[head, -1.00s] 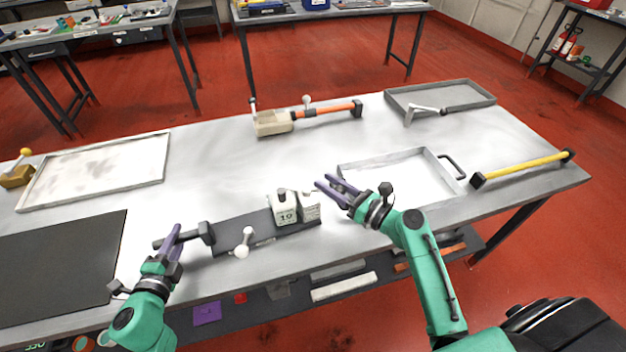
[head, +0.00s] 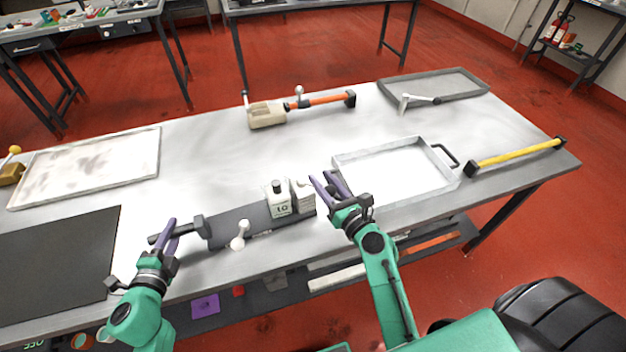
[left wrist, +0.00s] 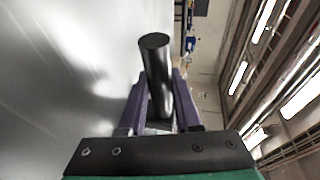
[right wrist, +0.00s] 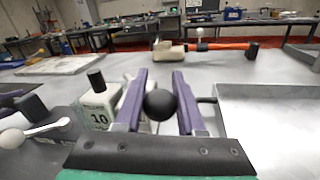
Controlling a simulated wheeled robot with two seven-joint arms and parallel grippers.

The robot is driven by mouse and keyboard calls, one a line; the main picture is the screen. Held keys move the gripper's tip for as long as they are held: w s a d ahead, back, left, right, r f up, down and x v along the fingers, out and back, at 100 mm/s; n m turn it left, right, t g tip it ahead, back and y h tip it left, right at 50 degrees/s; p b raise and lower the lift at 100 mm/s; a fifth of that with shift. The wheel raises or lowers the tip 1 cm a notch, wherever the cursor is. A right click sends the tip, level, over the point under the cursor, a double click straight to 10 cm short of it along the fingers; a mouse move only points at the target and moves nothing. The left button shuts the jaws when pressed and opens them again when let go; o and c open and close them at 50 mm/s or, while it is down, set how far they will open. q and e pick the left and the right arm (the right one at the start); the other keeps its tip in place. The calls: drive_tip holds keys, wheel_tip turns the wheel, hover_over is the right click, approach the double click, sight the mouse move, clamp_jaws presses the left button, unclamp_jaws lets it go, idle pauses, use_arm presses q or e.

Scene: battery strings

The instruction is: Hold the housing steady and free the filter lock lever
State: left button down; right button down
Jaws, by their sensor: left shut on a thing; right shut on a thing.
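The housing is a long dark grey base (head: 228,226) with white blocks on it, one a block marked 10 (head: 278,202) with a black cap. My left gripper (head: 170,232) is shut on this black bar, and the left wrist view shows the bar (left wrist: 156,70) between the fingers. My right gripper (head: 322,182) is at the housing's right end. In the right wrist view it is shut on a black ball knob (right wrist: 160,104), likely the lock lever's. The lever's arm is mostly hidden. A white-knobbed lever (head: 238,242) sits near the base's front.
An empty grey tray with a handle (head: 440,182) lies right of my right gripper. A beige box with an orange bar (head: 266,116) lies behind. A yellow bar (head: 515,157) is at the right, a dark mat (head: 55,260) at the left. The middle of the table is clear.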

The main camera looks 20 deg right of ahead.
drive_tip(key=shift+f, duration=0.3)
drive_tip(key=c, duration=0.6)
unclamp_jaws()
drive_tip(key=shift+s+d, duration=0.1)
drive_tip(key=shift+o, duration=0.5)
drive_tip(key=shift+r, duration=0.1)
